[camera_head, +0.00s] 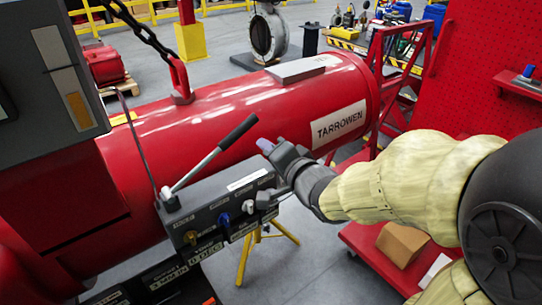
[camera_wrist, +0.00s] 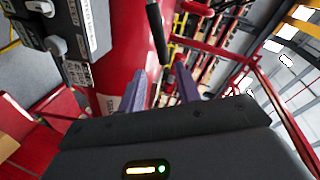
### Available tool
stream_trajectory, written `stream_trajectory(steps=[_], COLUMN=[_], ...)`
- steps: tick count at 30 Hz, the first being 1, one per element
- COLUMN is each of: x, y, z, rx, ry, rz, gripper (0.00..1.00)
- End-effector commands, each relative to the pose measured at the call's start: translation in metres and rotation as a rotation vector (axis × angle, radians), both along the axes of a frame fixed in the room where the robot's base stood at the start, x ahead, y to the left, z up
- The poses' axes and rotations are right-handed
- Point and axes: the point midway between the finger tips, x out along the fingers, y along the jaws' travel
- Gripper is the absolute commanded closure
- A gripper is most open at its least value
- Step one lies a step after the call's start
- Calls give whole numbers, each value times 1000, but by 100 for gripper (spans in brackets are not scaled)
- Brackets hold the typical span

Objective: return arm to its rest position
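My gripper (camera_head: 268,147) is at the end of my arm, which reaches in from the right in the head view. It is in front of the red cylinder (camera_head: 250,108) labelled TARROWEN, just right of the grey control box (camera_head: 222,207). In the wrist view, the two purple fingers of my gripper (camera_wrist: 162,88) stand apart with nothing seen between them. The lever with a black handle (camera_head: 238,131) rises from the box toward the upper right, close to my gripper. It also shows past the fingers in the wrist view (camera_wrist: 157,32).
A red cart (camera_head: 385,262) with a cardboard box (camera_head: 402,243) stands below my arm. A red pegboard (camera_head: 490,60) is at the right. A chain (camera_head: 140,30) hangs above the cylinder. A yellow tripod (camera_head: 245,258) stands under the control box. Grey floor shows at bottom centre.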

Motion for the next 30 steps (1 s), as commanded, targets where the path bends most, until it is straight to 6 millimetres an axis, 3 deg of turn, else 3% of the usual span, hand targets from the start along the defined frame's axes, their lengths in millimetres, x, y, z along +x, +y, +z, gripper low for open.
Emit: stream_trajectory(steps=[10,14,23,30], x=[0,1,-15,-60], y=[-1,-9,-62,-93], z=[-1,-9,-72,-120], rx=[-5,-69,-511,-823], ry=[1,25,253,523], rz=[-2,-23,-56,106], gripper=[67,67,67,67])
